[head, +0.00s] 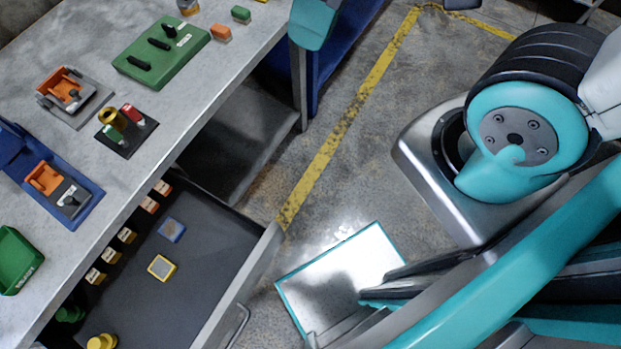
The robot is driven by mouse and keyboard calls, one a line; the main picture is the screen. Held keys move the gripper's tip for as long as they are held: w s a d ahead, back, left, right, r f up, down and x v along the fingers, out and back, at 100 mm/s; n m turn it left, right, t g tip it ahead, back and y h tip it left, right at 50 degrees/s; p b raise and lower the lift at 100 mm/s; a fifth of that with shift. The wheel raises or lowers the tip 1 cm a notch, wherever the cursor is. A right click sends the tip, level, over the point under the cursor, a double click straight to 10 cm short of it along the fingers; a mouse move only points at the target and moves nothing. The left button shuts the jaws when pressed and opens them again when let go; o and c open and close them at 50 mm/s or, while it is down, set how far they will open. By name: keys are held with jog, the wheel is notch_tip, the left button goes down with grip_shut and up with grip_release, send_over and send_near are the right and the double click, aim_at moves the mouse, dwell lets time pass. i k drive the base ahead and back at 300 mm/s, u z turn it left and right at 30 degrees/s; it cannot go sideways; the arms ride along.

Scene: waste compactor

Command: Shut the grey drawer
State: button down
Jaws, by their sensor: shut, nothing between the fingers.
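The grey drawer (190,208) is open, pulled out from under the worktop toward the floor area at the lower middle. Its front panel (238,287) runs diagonally, with a metal bar handle (240,324) on the outer face near the bottom edge of the picture. Inside lie a blue square piece (171,230), a yellow-rimmed square piece (162,268), a yellow round knob (101,341), a green one (70,313) and a row of several small blocks (127,235). I cannot make out my gripper in this view; only parts of my arm and body show at the right.
The grey worktop (186,100) carries a green panel (161,46), a blue tray (52,180), a green bin (17,261) and small fixtures. An open grey shelf space (235,139) lies beyond the drawer.

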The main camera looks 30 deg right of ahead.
aim_at(223, 254)
jog(key=z, duration=1.2)
jog(key=k, duration=1.35)
jog(key=u, duration=2.6)
